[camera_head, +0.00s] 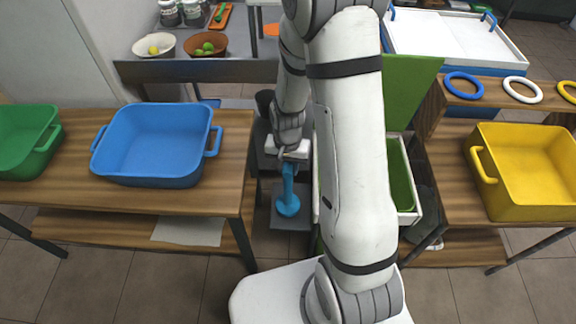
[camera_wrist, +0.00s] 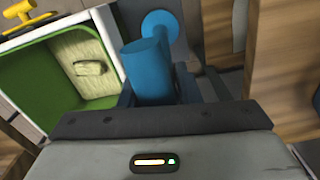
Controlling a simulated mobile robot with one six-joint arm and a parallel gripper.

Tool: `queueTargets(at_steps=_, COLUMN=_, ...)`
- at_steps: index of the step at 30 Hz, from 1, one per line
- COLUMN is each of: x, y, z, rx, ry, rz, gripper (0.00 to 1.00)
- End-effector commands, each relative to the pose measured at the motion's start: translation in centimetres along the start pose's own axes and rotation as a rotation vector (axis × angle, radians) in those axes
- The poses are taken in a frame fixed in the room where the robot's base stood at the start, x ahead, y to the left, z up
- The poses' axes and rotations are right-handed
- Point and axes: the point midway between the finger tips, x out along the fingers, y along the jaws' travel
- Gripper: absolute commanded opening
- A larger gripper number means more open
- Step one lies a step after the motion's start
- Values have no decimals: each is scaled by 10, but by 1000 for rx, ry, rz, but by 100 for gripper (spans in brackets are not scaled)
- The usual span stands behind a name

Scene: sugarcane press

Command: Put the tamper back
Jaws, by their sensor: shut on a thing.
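The blue tamper (camera_head: 288,190) hangs roughly upright below my gripper (camera_head: 291,158), its round foot lowest, over or on a small dark grey surface (camera_head: 290,222). I cannot tell whether the foot touches that surface. In the wrist view the tamper's thick handle (camera_wrist: 147,75) is between the dark fingers of my gripper (camera_wrist: 156,88), and its round disc foot shows beyond. My gripper is shut on the tamper. My arm hides part of the area to the right of it.
A wooden table with a blue tub (camera_head: 155,145) is at left. A yellow tub (camera_head: 525,170) stands at right, with rings behind.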

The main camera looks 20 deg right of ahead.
Motion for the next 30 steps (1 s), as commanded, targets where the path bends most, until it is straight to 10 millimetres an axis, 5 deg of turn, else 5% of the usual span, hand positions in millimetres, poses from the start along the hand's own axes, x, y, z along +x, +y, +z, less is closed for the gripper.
queueTargets(at_steps=2, x=3, y=0, z=0, rx=0, ry=1, rz=0, gripper=3)
queueTargets(at_steps=3, x=4, y=0, z=0, rx=0, ry=0, rz=0, gripper=31)
queueTargets(at_steps=11, x=2, y=0, z=0, rx=-1, ry=0, rz=0, gripper=52)
queueTargets(at_steps=22, x=-7, y=-1, z=0, rx=-1, ry=3, rz=-1, gripper=52)
queueTargets(at_steps=30, x=-60, y=-1, z=-1, rx=-2, ry=6, rz=-3, gripper=52)
